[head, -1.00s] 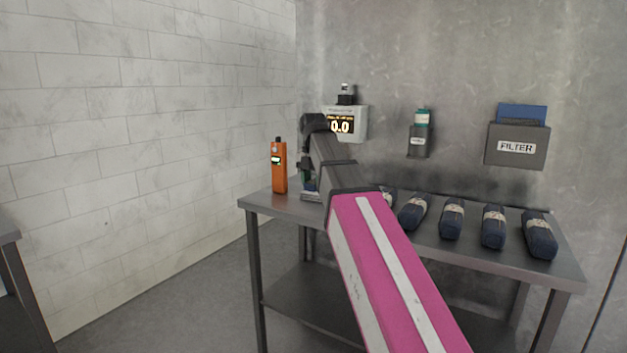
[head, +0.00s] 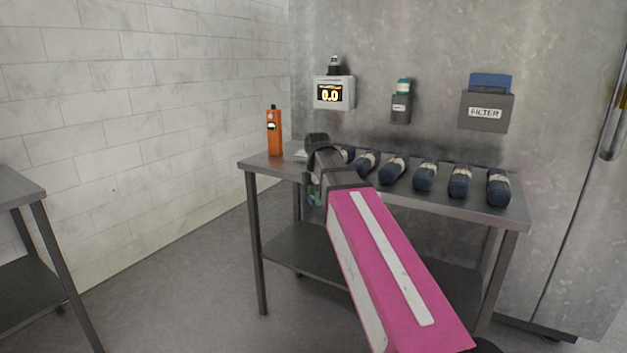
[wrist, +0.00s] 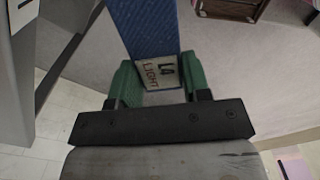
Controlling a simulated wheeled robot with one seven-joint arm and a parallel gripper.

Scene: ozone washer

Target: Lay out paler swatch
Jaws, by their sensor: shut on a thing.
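A blue fabric swatch (wrist: 150,30) with a white label reading "LIGHT" sits between the green fingers of my gripper (wrist: 158,82) in the wrist view. The fingers are shut on its labelled end, and the rest extends out past the top of the picture. In the head view my gripper (head: 314,194) hangs in front of the steel table's (head: 262,164) front edge, toward its left. My arm hides most of the swatch there. Several dark navy denim rolls with pale bands (head: 425,176) lie in a row on the table.
An orange handheld meter (head: 274,132) stands at the table's left end. Another bench (head: 22,187) stands at far left, with open floor between.

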